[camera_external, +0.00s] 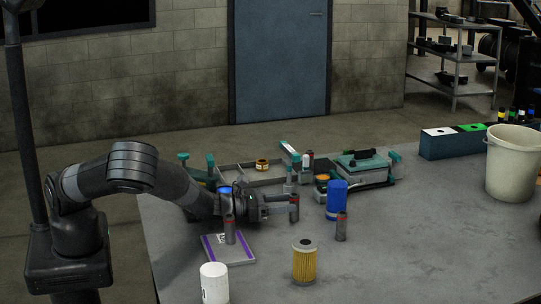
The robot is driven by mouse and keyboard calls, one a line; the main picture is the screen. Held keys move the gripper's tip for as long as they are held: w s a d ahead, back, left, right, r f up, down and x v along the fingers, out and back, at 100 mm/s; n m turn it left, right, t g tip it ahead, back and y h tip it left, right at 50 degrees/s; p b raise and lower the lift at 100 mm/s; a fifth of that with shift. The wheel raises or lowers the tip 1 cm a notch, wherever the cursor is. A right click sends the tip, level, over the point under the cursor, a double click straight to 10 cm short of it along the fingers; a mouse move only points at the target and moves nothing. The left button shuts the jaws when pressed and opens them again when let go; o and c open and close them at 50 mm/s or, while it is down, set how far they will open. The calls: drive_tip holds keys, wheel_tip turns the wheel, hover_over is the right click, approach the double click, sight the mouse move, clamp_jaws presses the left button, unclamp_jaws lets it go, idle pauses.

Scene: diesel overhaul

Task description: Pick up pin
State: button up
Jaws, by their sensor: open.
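No label marks the pin; the likeliest candidates are three slim grey cylinders with red bands near the top. One grey cylinder (294,209) stands right at the fingertips of my gripper (287,205). I cannot tell whether it is between the fingers or just behind them. A second grey cylinder (230,232) stands by the purple-edged booklet (241,258), below my wrist. A third grey cylinder (341,229) stands to the right, in front of the blue cylinder (336,198). My gripper is open, low over the table and pointing right.
A yellow filter (304,264) and white canister (214,284) stand at the front of the table (420,250). A metal frame with teal clamps (395,158) and a small amber jar (262,165) are behind my gripper. A beige bucket (512,165) stands far right; the right-centre table is clear.

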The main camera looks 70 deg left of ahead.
sight(295, 221)
drive_tip(key=w, duration=0.3)
drive_tip(key=shift+w+d, duration=0.15)
drive_tip(key=shift+d, duration=0.25)
drive_tip(key=shift+r, duration=0.1)
clamp_jaws()
